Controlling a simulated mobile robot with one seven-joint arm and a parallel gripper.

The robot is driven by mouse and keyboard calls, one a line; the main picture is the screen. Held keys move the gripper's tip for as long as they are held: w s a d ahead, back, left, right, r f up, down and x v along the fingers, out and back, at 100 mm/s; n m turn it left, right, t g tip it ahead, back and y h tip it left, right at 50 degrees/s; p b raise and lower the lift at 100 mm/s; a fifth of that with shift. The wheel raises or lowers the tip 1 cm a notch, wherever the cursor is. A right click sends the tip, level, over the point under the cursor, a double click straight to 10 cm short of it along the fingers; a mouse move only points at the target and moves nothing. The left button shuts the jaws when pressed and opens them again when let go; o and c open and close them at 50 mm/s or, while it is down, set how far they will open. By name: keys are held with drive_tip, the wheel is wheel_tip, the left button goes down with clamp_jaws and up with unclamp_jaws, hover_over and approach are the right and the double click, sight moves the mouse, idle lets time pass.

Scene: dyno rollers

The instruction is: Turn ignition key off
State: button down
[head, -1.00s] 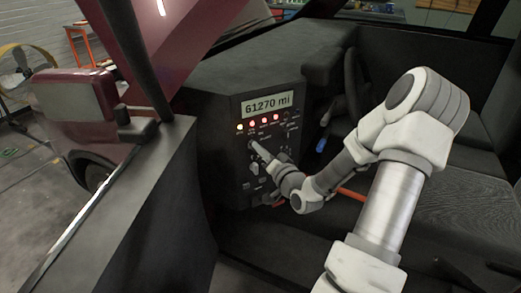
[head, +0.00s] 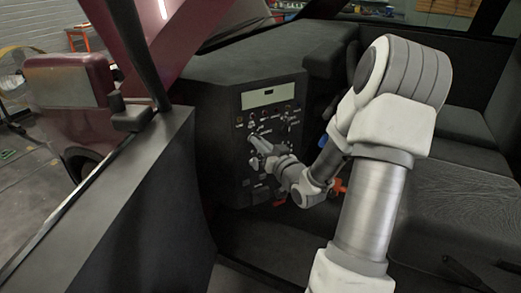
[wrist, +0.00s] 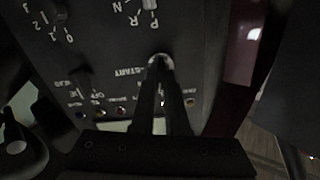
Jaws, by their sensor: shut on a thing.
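My gripper (head: 256,140) is at the face of the black control panel (head: 230,166). In the wrist view my gripper (wrist: 160,66) has its two dark fingers shut on the ignition key (wrist: 161,57), beside the START label (wrist: 128,72). Only a pale round part shows around the fingertips, so the exact angle of the key is hard to tell. In the head view the key is hidden by the fingers. The display (head: 272,96) above is blank, and the row of lamps under it looks unlit.
Other switches surround the key, including a selector marked 0, 1, 2 (wrist: 54,14) and one marked P, R, N (wrist: 150,8). A dark door panel (head: 120,190) stands left of the control panel. The bench seat (head: 450,165) lies right, behind my arm.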

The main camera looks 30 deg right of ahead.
drive_tip(key=shift+a+n+b, duration=0.1)
drive_tip(key=shift+n+b, duration=0.95)
drive_tip(key=shift+n, duration=0.45)
drive_tip(key=c, duration=0.9)
unclamp_jaws()
drive_tip(key=shift+s+a+p, duration=0.2)
drive_tip(key=shift+s+p, duration=2.15)
drive_tip(key=shift+s, duration=0.55)
drive_tip(key=shift+s+a+p, duration=0.25)
drive_tip(key=shift+s+p, duration=2.1)
drive_tip(key=shift+s, duration=0.5)
drive_tip(key=shift+s+a+p, duration=0.2)
drive_tip(key=shift+s+p, duration=2.15)
drive_tip(key=shift+s, duration=0.55)
